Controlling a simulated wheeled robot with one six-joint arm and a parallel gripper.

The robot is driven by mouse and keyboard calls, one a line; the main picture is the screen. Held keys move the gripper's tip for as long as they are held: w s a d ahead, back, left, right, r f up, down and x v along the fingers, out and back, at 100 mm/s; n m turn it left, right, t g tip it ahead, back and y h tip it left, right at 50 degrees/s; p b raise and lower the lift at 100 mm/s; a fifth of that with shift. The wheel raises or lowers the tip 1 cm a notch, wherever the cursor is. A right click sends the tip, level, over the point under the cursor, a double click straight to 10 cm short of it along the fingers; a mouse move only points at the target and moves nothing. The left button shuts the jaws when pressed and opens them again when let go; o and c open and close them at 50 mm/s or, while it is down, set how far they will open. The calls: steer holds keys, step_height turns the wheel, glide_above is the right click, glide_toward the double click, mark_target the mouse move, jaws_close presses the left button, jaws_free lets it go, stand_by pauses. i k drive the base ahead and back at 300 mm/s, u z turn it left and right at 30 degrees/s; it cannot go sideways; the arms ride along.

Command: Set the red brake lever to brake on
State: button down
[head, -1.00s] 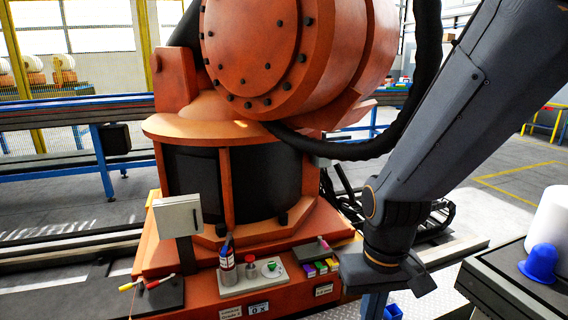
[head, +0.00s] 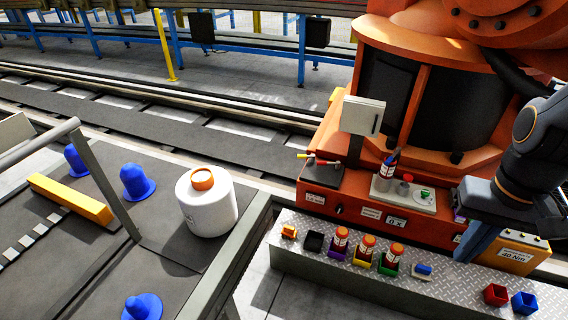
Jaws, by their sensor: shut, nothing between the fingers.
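I cannot make out for certain which part is the red brake lever. On a dark plate at the left of the orange robot base, a small red-and-yellow handled item (head: 318,160) lies low and roughly level; it is too small to tell its kind. A light control panel (head: 405,194) to its right carries a red-topped part (head: 407,179) and a green knob (head: 425,195). My gripper (head: 464,257) hangs at the right of the head view, shut and empty, above the right part of the chequer-plate shelf. It is well apart from the red-and-yellow item and the panel.
The chequer-plate shelf (head: 290,252) holds several small bottles and bins, with a yellow torque box (head: 522,252) right of my gripper. A grey box (head: 361,116) stands on a post before the base.

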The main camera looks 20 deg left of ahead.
mark_target(337, 162)
steer(key=u, duration=0.65)
steer(key=k, duration=0.5)
steer(key=u, duration=0.75)
steer(key=i, duration=0.8)
steer(key=z, duration=0.85)
steer(key=i, duration=0.5)
steer(key=u, duration=0.05)
